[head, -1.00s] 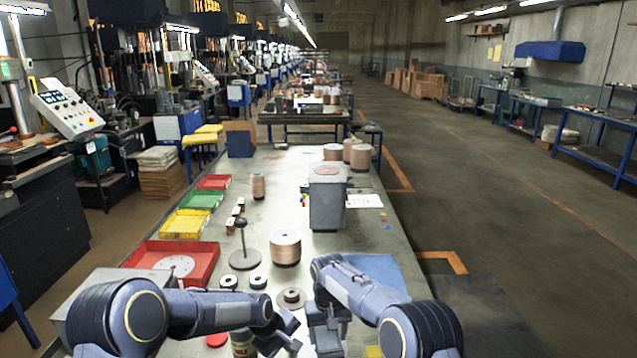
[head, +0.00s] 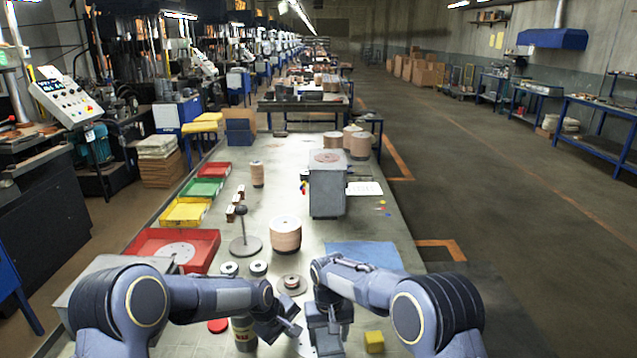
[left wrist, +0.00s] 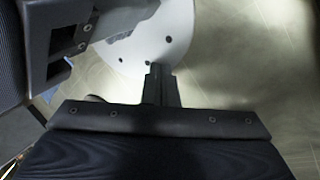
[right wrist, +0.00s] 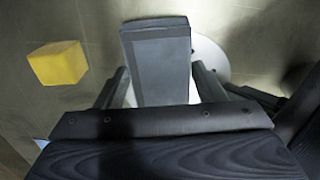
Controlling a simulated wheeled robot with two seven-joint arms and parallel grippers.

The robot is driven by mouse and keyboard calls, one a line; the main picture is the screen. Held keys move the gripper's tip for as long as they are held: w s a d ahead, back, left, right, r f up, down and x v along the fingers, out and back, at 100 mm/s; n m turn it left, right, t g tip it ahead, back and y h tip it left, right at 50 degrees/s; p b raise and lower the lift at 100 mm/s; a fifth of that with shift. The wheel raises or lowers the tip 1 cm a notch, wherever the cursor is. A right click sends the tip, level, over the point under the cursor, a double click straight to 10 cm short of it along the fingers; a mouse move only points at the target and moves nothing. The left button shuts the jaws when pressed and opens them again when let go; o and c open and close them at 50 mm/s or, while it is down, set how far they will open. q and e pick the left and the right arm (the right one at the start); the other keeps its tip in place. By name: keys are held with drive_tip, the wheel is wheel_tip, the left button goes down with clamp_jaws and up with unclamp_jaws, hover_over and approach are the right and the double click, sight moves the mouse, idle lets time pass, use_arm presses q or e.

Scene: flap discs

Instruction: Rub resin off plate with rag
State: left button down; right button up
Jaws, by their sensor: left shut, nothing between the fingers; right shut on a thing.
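A white round plate with small dark holes (left wrist: 150,35) lies on the bench beneath both grippers. It also shows in the right wrist view (right wrist: 211,56) and as a sliver in the head view (head: 304,343). My right gripper (head: 328,340) is shut on a grey slab-shaped rag (right wrist: 158,65), which hides part of the plate. I cannot tell whether the rag touches the plate. My left gripper (head: 288,327) is shut and empty, just left of the right one, with its fingertips (left wrist: 161,75) at the plate's edge. I cannot make out any resin.
A yellow block (head: 374,342) stands right of my right gripper. A labelled can (head: 243,334) and a red disc (head: 218,326) are left of my left gripper. Beyond are small spools, a copper spool (head: 286,234), a blue mat (head: 363,256) and a grey box (head: 327,187).

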drive_tip(key=shift+w, duration=3.4)
wheel_tip(320, 180, up, 7)
use_arm(q)
drive_tip(key=shift+r+p, duration=1.5)
drive_tip(key=shift+r, duration=1.5)
use_arm(e)
wheel_tip(320, 180, up, 3)
drive_tip(key=shift+f, duration=0.1)
